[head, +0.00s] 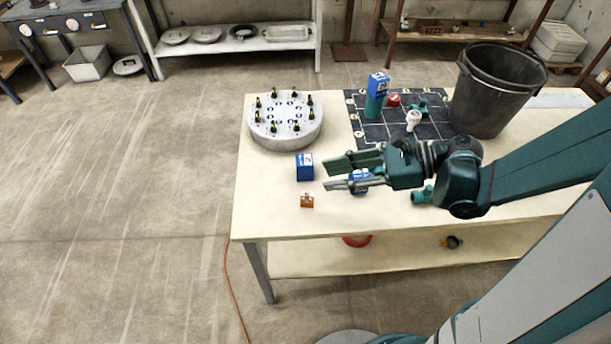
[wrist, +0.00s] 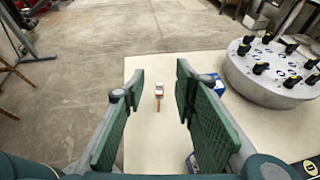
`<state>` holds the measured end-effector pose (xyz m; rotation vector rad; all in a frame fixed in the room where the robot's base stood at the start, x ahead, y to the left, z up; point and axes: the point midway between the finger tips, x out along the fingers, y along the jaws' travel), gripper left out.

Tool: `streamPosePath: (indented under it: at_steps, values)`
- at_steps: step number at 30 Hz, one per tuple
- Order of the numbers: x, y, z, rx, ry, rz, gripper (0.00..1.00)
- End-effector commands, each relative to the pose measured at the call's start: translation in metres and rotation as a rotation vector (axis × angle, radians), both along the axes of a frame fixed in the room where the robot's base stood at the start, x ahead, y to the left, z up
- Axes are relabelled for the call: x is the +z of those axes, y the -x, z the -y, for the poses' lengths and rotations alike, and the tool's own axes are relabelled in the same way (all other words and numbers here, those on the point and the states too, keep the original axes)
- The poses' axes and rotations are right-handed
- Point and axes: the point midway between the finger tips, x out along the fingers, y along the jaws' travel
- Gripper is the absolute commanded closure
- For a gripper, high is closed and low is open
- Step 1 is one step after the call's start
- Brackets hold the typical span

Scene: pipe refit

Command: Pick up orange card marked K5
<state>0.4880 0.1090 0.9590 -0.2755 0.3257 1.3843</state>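The orange card (head: 307,200) stands near the front left corner of the table, with a small white label on its face; its marking is too small to read. In the wrist view the card (wrist: 159,91) shows between and beyond my two fingers, apart from both. My gripper (head: 330,175) is open and empty, above the table and to the right of the card in the head view. It also shows in the wrist view (wrist: 157,85) with its green finger pads spread wide.
A blue box (head: 305,167) stands just behind the card, and another blue box (head: 359,181) is by my fingers. A round grey disc with black-and-yellow pegs (head: 286,137) is behind. A black bucket (head: 493,95) and dark gridded mat (head: 375,133) are farther right.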

Motion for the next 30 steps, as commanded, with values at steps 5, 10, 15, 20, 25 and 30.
streamPosePath:
  at_steps: [5,10,15,20,25,30]
  values:
    - [-0.028,-0.001,0.000,0.000,0.000,0.000,0.72]
    - [-0.050,0.000,0.000,0.000,0.000,0.000,0.72]
    - [-0.064,0.000,0.000,0.000,0.000,0.000,0.72]
    - [-0.068,0.000,0.000,0.000,0.000,0.000,0.72]
    - [-0.069,0.000,0.000,0.000,0.000,0.000,0.72]
    - [-0.069,0.000,0.000,0.000,0.000,0.000,0.72]
